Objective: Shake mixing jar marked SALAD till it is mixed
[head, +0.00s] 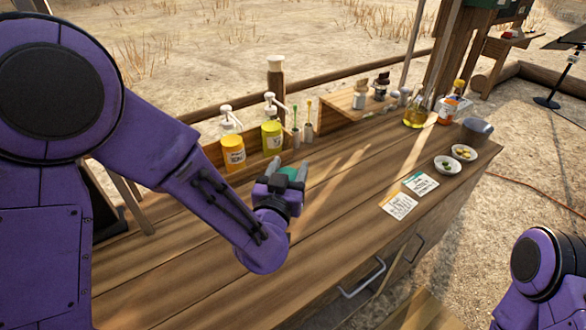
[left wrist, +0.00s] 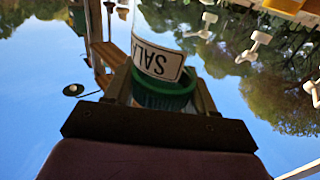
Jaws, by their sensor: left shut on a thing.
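The mixing jar (left wrist: 158,62) shows in the left wrist view with a white label reading "SALA", upside down in the picture; the rest of the word is hidden. A green band (left wrist: 165,88) runs around it. My left gripper (left wrist: 160,95) is shut on the jar, with a finger on either side. In the head view my left gripper (head: 287,182) is above the wooden counter, and only a little green of the jar (head: 292,172) shows past it. I cannot see the contents. My right gripper is out of view.
On the counter (head: 330,215), yellow-labelled containers (head: 233,153) and pump bottles stand behind the gripper. Two cards (head: 399,206) and two small white bowls (head: 447,165) lie to the right. An oil flask (head: 415,115) stands farther back. The counter's front middle is clear.

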